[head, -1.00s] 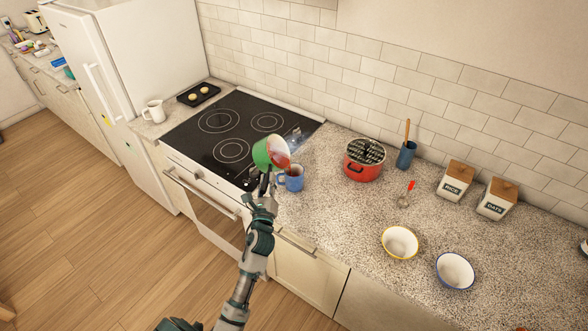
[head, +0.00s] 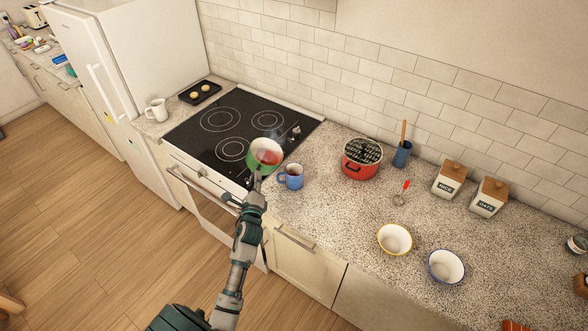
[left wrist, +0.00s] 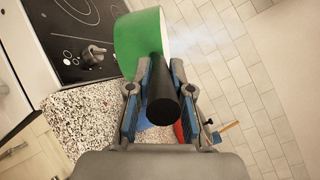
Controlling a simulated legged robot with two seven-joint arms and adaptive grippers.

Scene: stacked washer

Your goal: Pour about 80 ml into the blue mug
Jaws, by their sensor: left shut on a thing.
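A green saucepan (head: 263,160) with a white inside and reddish contents is held over the stove's front right corner. My left gripper (head: 257,184) is shut on its black handle, which shows in the left wrist view (left wrist: 163,105) between the fingers of my left gripper (left wrist: 162,75). The pan looks near level, its opening facing up. The blue mug (head: 293,182) stands upright on the counter just right of the pan, apart from it. Dark reddish liquid shows inside the mug; its exact level I cannot tell. My right gripper is in no view.
The black stovetop (head: 215,118) lies behind and left of the pan. A red pot (head: 360,168) stands right of the mug, with a blue utensil cup (head: 402,155) behind it. Two bowls (head: 395,252) sit toward the front right. Counter between mug and bowls is clear.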

